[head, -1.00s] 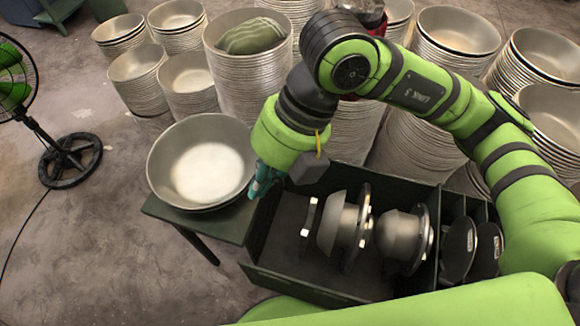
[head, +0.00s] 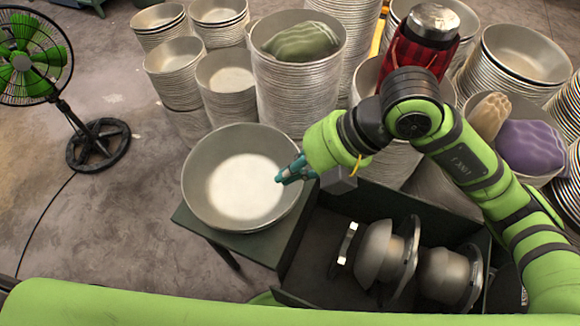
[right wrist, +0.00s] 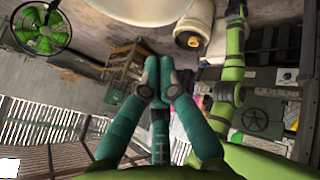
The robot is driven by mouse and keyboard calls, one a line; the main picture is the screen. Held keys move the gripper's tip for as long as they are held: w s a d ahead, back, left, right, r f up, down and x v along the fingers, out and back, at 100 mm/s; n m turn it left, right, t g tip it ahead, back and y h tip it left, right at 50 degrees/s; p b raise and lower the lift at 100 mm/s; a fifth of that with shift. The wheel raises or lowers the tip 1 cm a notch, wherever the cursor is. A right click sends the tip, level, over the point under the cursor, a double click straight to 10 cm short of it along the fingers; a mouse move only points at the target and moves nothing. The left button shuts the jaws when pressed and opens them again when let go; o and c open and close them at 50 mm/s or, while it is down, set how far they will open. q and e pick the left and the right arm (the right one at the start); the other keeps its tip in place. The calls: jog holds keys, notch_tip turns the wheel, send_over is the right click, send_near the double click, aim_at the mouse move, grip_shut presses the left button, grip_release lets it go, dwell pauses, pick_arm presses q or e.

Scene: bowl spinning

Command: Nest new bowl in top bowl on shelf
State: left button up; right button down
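A wide grey metal bowl (head: 240,190) sits on the dark green shelf (head: 213,233) at the left of the machine box. Its inside looks empty and bright; a second rim line shows under it, but I cannot tell how many bowls are stacked. My right gripper (head: 281,178) reaches over the bowl's right rim, its teal fingertips overlapping the inner wall in the picture. In the right wrist view the fingertips (right wrist: 158,66) are together with nothing visible between them, and a pale curved rim (right wrist: 140,10) lies beyond them. Contact with the bowl is unclear. My left gripper is out of view.
The dark green box (head: 300,298) with metal spinning forms (head: 385,252) stands right of the shelf. Tall bowl stacks (head: 300,90) crowd the back, one holding green cloth (head: 302,42). A green fan (head: 35,60) stands left. The floor left of the shelf is open.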

notch_tip(320, 180, down, 9)
jog(key=b, duration=0.6)
jog(key=shift+r+b, duration=0.2)
jog(key=shift+b, duration=0.1)
jog(key=shift+w, duration=0.1)
jog(key=c, duration=1.4)
grip_release()
jog(key=shift+c, duration=0.2)
jog(key=p+v, duration=0.6)
jog(key=v, duration=0.4)
